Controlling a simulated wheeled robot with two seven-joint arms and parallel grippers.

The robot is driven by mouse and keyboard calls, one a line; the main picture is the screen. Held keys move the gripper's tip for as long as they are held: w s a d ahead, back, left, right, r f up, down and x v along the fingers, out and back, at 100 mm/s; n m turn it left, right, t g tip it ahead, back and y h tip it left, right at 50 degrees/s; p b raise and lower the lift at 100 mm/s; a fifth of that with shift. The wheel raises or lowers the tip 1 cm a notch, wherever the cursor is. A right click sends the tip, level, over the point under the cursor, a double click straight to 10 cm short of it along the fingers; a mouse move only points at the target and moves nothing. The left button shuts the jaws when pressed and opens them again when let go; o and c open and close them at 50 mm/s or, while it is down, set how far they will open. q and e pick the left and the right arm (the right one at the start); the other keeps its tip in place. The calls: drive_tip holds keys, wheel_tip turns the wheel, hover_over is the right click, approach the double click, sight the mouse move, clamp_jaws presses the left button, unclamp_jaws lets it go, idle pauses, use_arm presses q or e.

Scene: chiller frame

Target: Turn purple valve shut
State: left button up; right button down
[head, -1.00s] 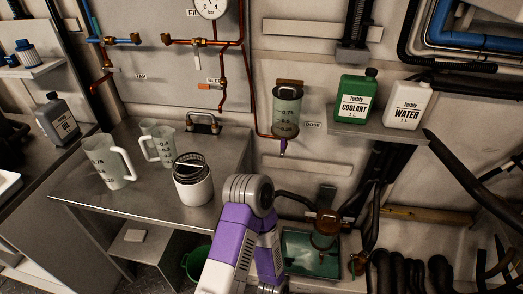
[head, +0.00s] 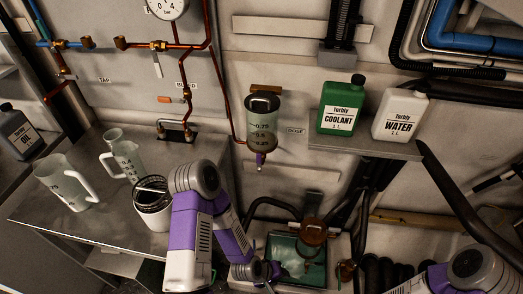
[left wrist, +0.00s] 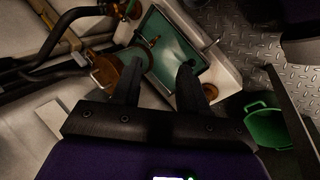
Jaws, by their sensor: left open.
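The purple valve (head: 260,159) is a small purple handle under the clear graduated dose vessel (head: 263,118) on the back wall in the head view. Its exact angle is too small to tell. My left arm rises from the bottom and bends down again, with its wrist low in the picture, below the valve and apart from it. My left gripper shows in the left wrist view (left wrist: 157,88), with its two dark fingers apart and nothing between them. The valve is not visible in the left wrist view. My right arm enters at the lower right of the head view; its gripper is out of sight.
A green tank (head: 296,258) stands below the vessel and shows beyond my left fingers. A shelf (head: 370,146) holds the coolant bottle (head: 341,106) and water bottle (head: 399,114). Measuring jugs (head: 67,184) stand on the left bench. A green bucket (left wrist: 270,122) is on the floor.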

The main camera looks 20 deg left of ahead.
use_arm(q)
drive_tip(key=w+a+r+n+t+p, duration=0.1)
drive_tip(key=w+r+n+t+p, duration=0.3)
drive_tip(key=r+n, duration=0.35)
drive_tip(key=n+t+y+p, duration=0.7)
drive_tip(key=n+t+y, duration=0.2)
drive_tip(key=n, duration=1.4)
approach(259, 157)
use_arm(e)
wheel_tip(259, 157, up, 12)
use_arm(q)
drive_tip(key=b+x, duration=0.6)
drive_tip(key=b, duration=0.4)
drive_tip(key=shift+w+a+f+b, duration=0.15)
drive_tip(key=shift+w+f+b, duration=0.05)
drive_tip(key=shift+w+b, duration=0.15)
drive_tip(key=shift+w+a, duration=0.15)
drive_tip(key=shift+w, duration=0.55)
use_arm(e)
wheel_tip(259, 157, down, 10)
drive_tip(key=shift+s+f, duration=0.2)
drive_tip(key=shift+s, duration=0.15)
use_arm(q)
drive_tip(key=shift+c, duration=0.2)
clamp_jaws()
